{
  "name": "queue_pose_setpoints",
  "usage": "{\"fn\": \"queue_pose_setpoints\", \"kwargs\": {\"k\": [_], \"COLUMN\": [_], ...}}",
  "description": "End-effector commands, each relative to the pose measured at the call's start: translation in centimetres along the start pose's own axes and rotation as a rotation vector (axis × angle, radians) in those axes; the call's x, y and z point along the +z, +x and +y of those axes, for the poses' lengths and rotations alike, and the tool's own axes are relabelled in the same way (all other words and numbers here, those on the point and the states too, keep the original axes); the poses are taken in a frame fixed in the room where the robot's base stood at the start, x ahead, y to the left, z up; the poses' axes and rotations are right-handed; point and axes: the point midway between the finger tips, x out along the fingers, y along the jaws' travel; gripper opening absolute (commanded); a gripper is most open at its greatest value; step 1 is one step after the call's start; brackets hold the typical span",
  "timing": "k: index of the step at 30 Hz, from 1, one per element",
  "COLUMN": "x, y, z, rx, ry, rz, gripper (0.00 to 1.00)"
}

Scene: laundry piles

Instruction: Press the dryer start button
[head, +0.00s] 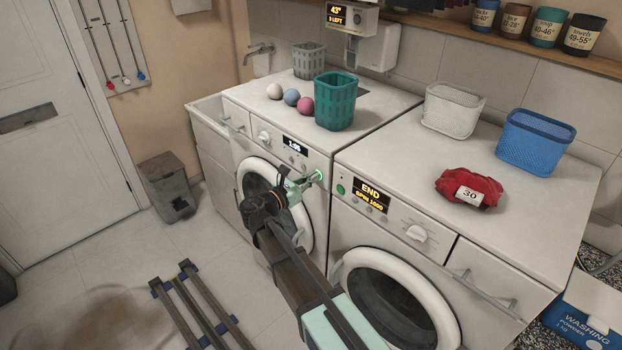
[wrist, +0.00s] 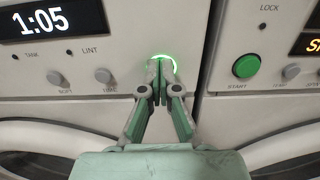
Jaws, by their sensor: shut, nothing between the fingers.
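The dryer (head: 315,152) is the left machine, with "TANK" and "LINT" labels in the wrist view. Its display (wrist: 52,20) reads 1:05. Its start button (wrist: 172,60) has a lit green ring, and the glow also shows in the head view (head: 320,174). My gripper (wrist: 159,82) is shut and empty. Its fingertips are at the button and cover most of it. Only the upper and right arc of the ring shows. The tips look to be touching or very close to the button; I cannot tell which.
The washer (head: 375,237) stands right of the dryer, with its own green button (wrist: 246,66) and a display (head: 371,195) reading END. A teal basket (head: 336,100) and several balls sit on the dryer. A red bundle (head: 470,188) lies on the washer. A rack (head: 200,305) is on the floor.

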Motion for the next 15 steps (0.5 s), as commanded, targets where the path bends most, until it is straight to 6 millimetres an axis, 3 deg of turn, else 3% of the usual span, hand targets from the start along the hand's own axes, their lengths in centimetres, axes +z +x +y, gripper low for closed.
{"fn": "queue_pose_setpoints", "kwargs": {"k": [8, 15], "x": [0.3, -0.3], "y": [-3.8, -9.1], "z": [-0.4, -0.3], "rx": [-0.006, -0.003], "ry": [-0.001, 0.001], "rz": [-0.003, -0.001], "gripper": [0.0, 0.0]}}
